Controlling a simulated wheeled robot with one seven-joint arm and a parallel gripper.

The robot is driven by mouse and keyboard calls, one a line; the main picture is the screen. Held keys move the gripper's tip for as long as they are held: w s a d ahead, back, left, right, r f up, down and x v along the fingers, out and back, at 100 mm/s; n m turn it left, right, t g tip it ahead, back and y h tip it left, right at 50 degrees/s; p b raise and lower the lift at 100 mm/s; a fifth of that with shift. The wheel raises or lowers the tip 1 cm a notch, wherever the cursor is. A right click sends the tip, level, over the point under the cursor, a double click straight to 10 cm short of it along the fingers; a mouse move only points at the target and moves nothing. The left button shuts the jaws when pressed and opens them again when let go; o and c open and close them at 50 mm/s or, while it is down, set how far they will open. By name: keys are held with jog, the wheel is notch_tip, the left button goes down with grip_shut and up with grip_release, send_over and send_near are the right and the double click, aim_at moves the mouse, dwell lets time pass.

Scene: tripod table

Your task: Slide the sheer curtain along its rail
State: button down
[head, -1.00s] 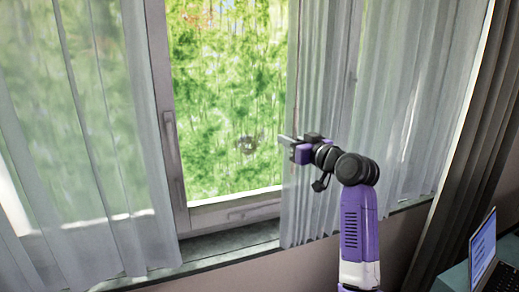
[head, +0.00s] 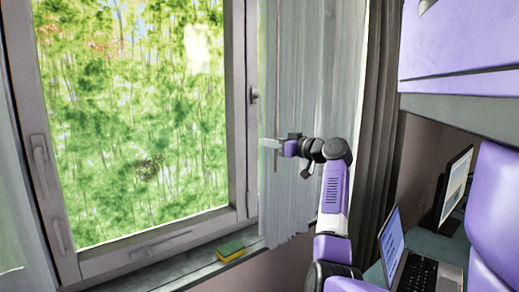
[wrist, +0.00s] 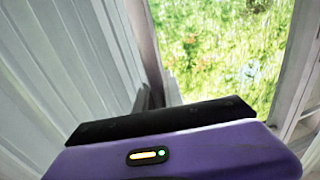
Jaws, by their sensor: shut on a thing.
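The sheer curtain (head: 305,100) hangs in gathered folds at the right of the window in the head view. My gripper (head: 268,143) is shut on its left edge, at about mid-height. In the wrist view the curtain (wrist: 60,75) fills the left side, with the window opening to its right. The gripper body (wrist: 175,150) covers the bottom of that view, and the fingertips and pinched cloth are hidden there. Another sheer panel (head: 20,210) hangs at the far left of the head view. The rail is out of view.
The window pane (head: 130,130) between the panels is uncovered. A yellow and green sponge (head: 230,250) lies on the sill (head: 180,272). A dark curtain (head: 378,110) hangs to the right. Beyond it are a laptop (head: 405,265), a monitor (head: 455,185) and purple furniture (head: 460,40).

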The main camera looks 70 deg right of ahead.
jog(key=shift+s+d, duration=0.45)
jog(key=shift+d, duration=0.3)
jog(key=c, duration=1.4)
grip_release()
jog(key=shift+c, duration=0.2)
jog(key=b+v, duration=0.1)
jog(key=v, duration=0.6)
jog(key=shift+s, duration=0.4)
jog(key=shift+a, duration=0.15)
